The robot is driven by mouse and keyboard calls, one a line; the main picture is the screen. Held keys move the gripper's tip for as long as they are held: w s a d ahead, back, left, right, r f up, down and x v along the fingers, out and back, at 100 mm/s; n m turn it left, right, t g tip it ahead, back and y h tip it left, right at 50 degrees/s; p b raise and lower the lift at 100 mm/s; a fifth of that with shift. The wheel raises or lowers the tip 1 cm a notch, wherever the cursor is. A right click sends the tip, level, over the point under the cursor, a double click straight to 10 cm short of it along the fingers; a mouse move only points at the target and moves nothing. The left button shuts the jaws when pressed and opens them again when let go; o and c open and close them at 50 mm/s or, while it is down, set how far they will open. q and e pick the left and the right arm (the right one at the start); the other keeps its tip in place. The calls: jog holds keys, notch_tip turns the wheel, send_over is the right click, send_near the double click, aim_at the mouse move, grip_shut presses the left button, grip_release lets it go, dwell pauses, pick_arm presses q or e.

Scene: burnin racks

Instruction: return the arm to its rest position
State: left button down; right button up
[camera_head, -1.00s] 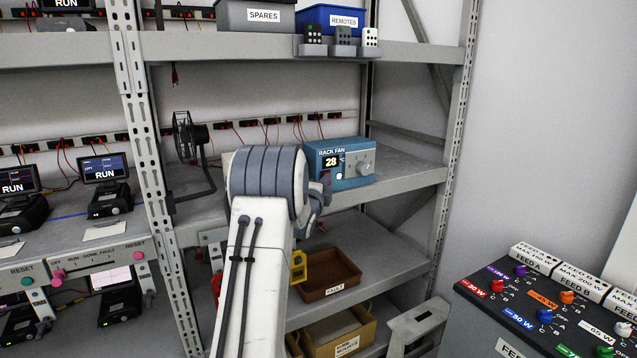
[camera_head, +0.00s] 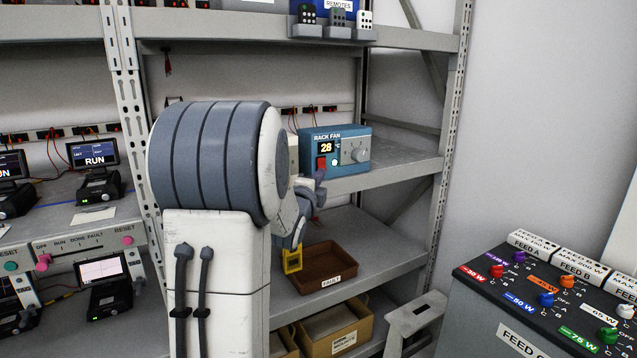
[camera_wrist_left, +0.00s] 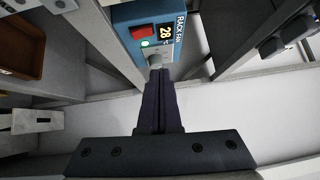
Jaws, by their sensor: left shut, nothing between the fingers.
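My left arm (camera_head: 215,165) rises large in the middle of the head view and hides part of the rack. Its left gripper (camera_head: 319,188) is partly visible beyond it, below and in front of the blue rack fan box (camera_head: 338,150). The box reads 28 and has a red switch, a green light and a grey knob. In the left wrist view the two dark fingers of the gripper (camera_wrist_left: 161,88) are together and empty. They point toward the box (camera_wrist_left: 135,18) and overlap its knob in the picture; I cannot see contact. My right gripper is out of view.
A brown FAULT tray (camera_head: 348,276) and a cardboard box (camera_head: 352,335) stand on lower shelves. A yellow piece (camera_head: 292,261) shows beside the arm. A labelled feed console (camera_head: 478,300) is at right. Rack uprights (camera_head: 133,120) and shelf edges lie close to the arm.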

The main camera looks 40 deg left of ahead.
pick_arm(q)
jog(key=shift+s, duration=0.15)
dwell(0.4)
jog(key=d+f+n+g+h+p, duration=0.1)
jog(key=d+f+g+h, duration=0.15)
jog(key=d, duration=0.65)
jog(key=d+f+n+g+h+p, duration=0.1)
jog(key=d+f+n+g+h, duration=0.15)
jog(key=d, duration=0.75)
jog(key=s+d+f+n+g+h+p, duration=0.1)
jog(key=s+d+f+g+h, duration=0.15)
jog(key=s+d, duration=0.35)
jog(key=s+d+f+n+g+h+p, duration=0.15)
jog(key=s+d+f, duration=0.25)
jog(key=d, duration=0.4)
jog(key=s+d+f+g, duration=0.1)
jog(key=s+d+g, duration=0.1)
jog(key=s, duration=0.6)
jog(key=s+d+f+g+y, duration=0.1)
jog(key=s+d+g, duration=0.1)
jog(key=s, duration=0.5)
jog(key=s+d+n+g+p, duration=0.1)
jog(key=s+d+g, duration=0.2)
jog(key=s, duration=0.5)
jog(key=shift+s+f+g, duration=0.3)
jog(key=shift+f+g, duration=0.1)
jog(key=shift+g, duration=0.3)
jog(key=shift+a, duration=0.1)
